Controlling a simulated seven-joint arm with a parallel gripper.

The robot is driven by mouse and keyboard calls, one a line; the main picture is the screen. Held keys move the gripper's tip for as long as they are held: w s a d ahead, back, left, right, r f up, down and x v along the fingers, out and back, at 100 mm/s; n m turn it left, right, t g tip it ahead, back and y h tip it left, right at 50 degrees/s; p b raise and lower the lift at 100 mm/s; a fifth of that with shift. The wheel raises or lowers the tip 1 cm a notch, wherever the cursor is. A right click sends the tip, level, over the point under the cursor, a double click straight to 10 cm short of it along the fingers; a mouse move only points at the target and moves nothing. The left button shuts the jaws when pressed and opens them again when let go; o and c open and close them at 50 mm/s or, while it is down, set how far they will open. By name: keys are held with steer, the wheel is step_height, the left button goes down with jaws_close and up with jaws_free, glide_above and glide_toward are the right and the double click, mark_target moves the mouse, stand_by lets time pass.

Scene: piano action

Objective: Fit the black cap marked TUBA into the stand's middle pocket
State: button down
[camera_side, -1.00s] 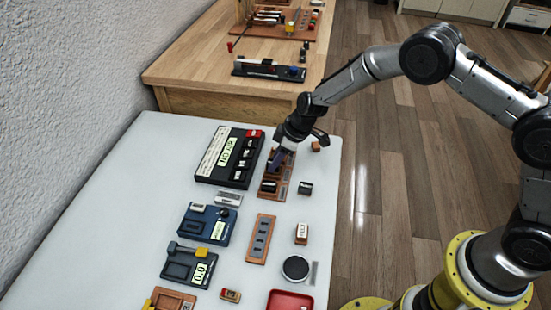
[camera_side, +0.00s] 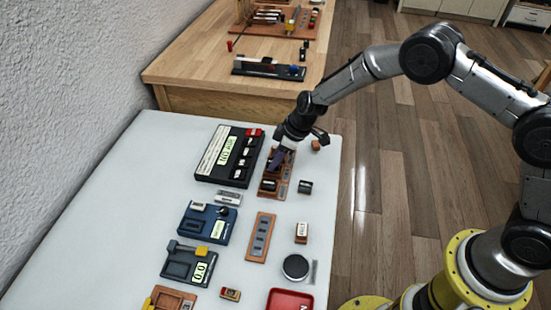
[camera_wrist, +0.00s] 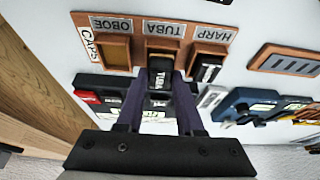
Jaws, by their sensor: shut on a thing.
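The stand (camera_wrist: 136,20), a brown block marked CAPS, has pockets labelled OBOE, TUBA and HARP; the stand (camera_side: 263,194) also shows in the side view. My gripper (camera_wrist: 160,85) is shut on the black cap marked TUBA (camera_wrist: 160,78). The cap is lined up with the middle pocket, directly below the TUBA label in the wrist view. I cannot tell how deep it sits, since the cap and fingers hide the pocket. A black cap (camera_wrist: 208,70) sits in the HARP pocket. The OBOE pocket (camera_wrist: 116,51) looks empty. In the side view my gripper (camera_side: 276,163) is over the stand.
Another dark cap (camera_side: 305,187) lies on the table right of the stand. A black device with a display (camera_side: 207,168) stands close on the left. A small brown block (camera_side: 315,145) lies near the back right edge. Other devices and a red tray (camera_side: 290,300) are nearer the front.

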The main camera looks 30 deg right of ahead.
steer(key=shift+f, duration=0.4)
stand_by(0.9)
steer(key=shift+c, duration=2.3)
jaws_free()
steer(key=shift+r, duration=0.1)
steer(key=shift+r, duration=3.4)
